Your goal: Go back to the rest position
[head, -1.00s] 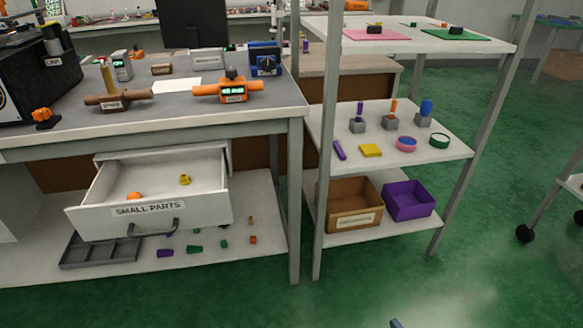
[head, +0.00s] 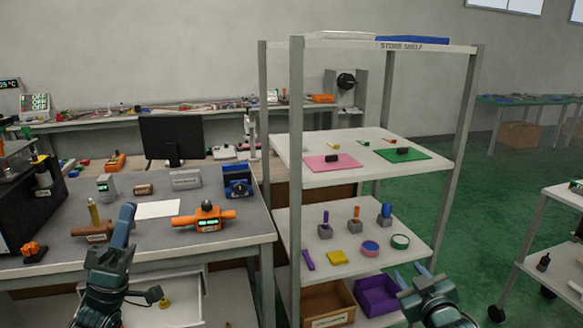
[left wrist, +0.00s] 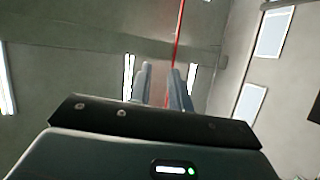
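My left gripper (head: 127,212) is raised in front of the workbench at the lower left of the head view, fingers pointing up. In the left wrist view its two fingers (left wrist: 160,78) stand apart with nothing between them, against a bare wall and windows. My right gripper (head: 411,275) is at the lower right, in front of the storage shelf's lower part. Its two fingers point up, look spread apart and hold nothing. The open drawer (head: 190,308) under the bench is partly hidden by my left arm and the frame edge.
The workbench (head: 60,238) carries an orange lever fixture (head: 206,218), a brown one (head: 92,229) and a blue box (head: 237,181). The storage shelf (head: 290,222) has grey posts and holds small parts, a brown bin (head: 326,304) and a purple bin (head: 375,296). A cart (head: 548,240) stands right.

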